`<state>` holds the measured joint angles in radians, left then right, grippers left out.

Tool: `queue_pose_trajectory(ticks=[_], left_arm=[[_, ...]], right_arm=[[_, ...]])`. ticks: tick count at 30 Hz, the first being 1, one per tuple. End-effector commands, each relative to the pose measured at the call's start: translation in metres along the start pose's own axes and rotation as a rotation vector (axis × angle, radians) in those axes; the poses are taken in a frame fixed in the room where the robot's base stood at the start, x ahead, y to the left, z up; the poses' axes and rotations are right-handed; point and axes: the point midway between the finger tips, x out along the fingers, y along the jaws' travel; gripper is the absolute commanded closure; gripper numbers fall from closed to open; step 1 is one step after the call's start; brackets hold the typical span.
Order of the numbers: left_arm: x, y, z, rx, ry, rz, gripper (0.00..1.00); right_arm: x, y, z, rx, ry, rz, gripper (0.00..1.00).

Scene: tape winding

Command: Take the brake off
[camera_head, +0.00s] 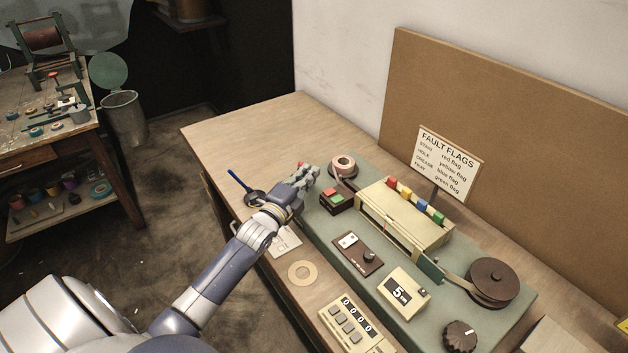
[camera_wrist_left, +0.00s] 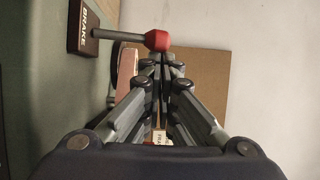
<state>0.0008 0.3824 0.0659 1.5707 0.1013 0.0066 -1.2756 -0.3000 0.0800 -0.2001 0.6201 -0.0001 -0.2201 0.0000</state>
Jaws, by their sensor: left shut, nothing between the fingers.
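The brake is a dark block labelled BRAKE (camera_wrist_left: 88,28) with a grey rod ending in a red knob (camera_wrist_left: 158,40), seen in the left wrist view. The rod lies sideways, pointing right. In the head view only a bit of the red knob (camera_head: 300,164) shows behind my fingers, and the block is hidden. My left gripper (camera_head: 314,171) is shut and empty at the knob. In the left wrist view its fingertips (camera_wrist_left: 164,58) are together just below the knob; I cannot tell if they touch it. My right gripper is not in view.
A box with red and green buttons (camera_head: 337,199) and a tape reel (camera_head: 343,166) stand close right of my left gripper. A cream box with coloured flags (camera_head: 408,216) and a dark reel (camera_head: 493,281) lie farther right. The table's far left corner (camera_head: 270,125) is clear.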

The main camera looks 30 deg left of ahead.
Motion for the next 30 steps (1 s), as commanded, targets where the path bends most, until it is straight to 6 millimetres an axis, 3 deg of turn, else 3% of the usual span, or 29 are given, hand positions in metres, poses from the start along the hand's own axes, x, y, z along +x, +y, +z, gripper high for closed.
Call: queue_pose_trajectory(ticks=[1, 12, 30], left_arm=[[-0.003, 0.01, 0.002, -0.015, -0.002, -0.03, 1.0], [-0.014, 0.007, 0.008, -0.109, -0.003, -0.223, 1.0], [-0.026, 0.005, 0.014, -0.196, -0.003, -0.402, 1.0]], right_arm=[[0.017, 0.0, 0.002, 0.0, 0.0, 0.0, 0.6], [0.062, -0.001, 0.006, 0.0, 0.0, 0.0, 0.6], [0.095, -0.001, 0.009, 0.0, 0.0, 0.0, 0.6]])
